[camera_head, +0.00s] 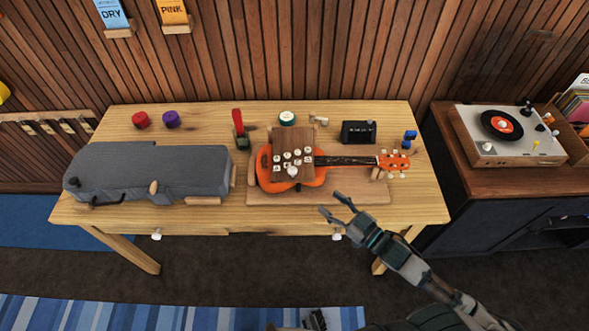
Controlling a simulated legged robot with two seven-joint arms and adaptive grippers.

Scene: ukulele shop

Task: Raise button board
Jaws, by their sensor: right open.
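The button board (309,167), a dark brown wooden panel with several white buttons, lies over the body of an orange ukulele (320,174). The ukulele lies on a light wooden base board (345,195), its neck pointing right. My right gripper (332,203) is open and empty, in front of the ukulele and to the lower right of the button board, apart from it in the picture. Its height over the table is hard to tell. My left gripper is not in view.
A wooden table (215,221) carries a grey case (140,172) at left, red (141,120) and purple (171,119) knobs, a red-handled tool (238,125), a round tin (287,118) and a black box (358,132) behind. A record player (510,135) stands right.

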